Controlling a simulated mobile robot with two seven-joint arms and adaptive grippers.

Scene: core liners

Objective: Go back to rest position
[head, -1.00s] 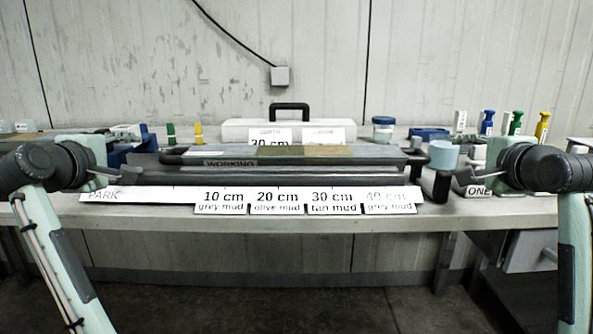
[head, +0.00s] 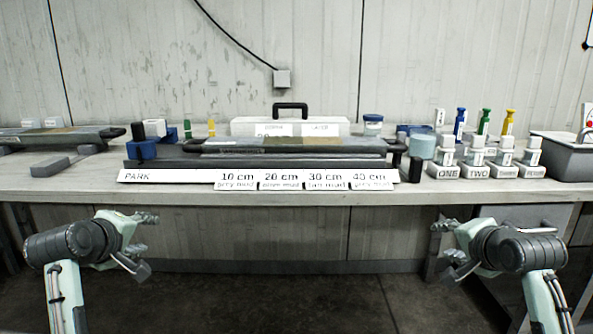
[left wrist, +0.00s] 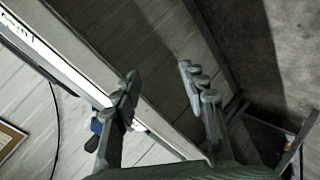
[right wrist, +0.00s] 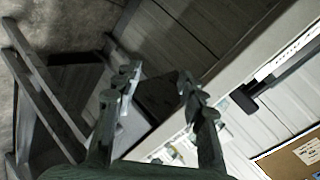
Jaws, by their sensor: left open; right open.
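My left gripper (head: 142,244) is in front of the bench's front edge, lower than the bench top, at the left of the head view. Its fingers are apart and empty, as the left wrist view (left wrist: 160,90) also shows. My right gripper (head: 447,250) is likewise in front of the bench at the right, fingers apart and empty, also in the right wrist view (right wrist: 160,85). Neither gripper touches anything. A core liner (head: 290,146) lies lengthwise on a dark rack (head: 200,163) behind the PARK strip (head: 165,176).
The bench (head: 300,204) runs across the view. Numbered blocks with small bottles (head: 478,171) stand at the right, beside a grey bin (head: 565,158). Another liner (head: 60,136) lies at the left. A drawer unit (head: 525,225) sits under the bench near my right gripper. The floor between the arms is clear.

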